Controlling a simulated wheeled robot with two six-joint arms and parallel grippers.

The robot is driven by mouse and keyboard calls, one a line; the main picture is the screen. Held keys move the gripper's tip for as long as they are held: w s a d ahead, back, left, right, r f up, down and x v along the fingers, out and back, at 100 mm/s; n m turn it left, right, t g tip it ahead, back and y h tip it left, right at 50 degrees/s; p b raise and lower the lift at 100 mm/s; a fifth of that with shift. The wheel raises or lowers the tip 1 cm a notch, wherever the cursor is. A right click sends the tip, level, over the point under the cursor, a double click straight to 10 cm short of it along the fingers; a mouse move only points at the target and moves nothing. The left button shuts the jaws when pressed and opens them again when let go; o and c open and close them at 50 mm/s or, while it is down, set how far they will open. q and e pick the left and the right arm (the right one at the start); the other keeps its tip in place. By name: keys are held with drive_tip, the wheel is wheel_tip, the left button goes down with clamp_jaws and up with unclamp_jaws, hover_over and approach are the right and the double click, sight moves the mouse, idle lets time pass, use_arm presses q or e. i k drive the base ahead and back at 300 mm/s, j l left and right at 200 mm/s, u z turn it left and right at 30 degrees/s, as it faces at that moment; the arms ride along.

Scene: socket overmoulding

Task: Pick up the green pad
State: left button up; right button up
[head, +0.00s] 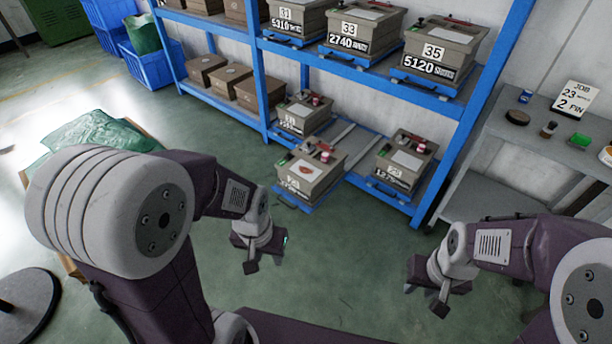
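A small green pad (579,140) lies on the grey bench at the right of the head view, in front of the sign card. My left gripper (262,260) hangs over the floor left of centre, far from the pad. My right gripper (437,297) hangs over the floor at the lower right, below and left of the bench and apart from it. I see no object in either gripper. The fingers are small and seen from above, so their opening is unclear.
On the grey bench (538,152) are a sign card (577,98), a dark round pad (517,117), a small stamp-like item (548,130) and a blue item (525,96). A blue rack (262,62) holds numbered boxes; one lower tray sticks out. Floor between my grippers is clear.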

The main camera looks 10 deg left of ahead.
sight(579, 140)
drive_tip(key=z, duration=1.35)
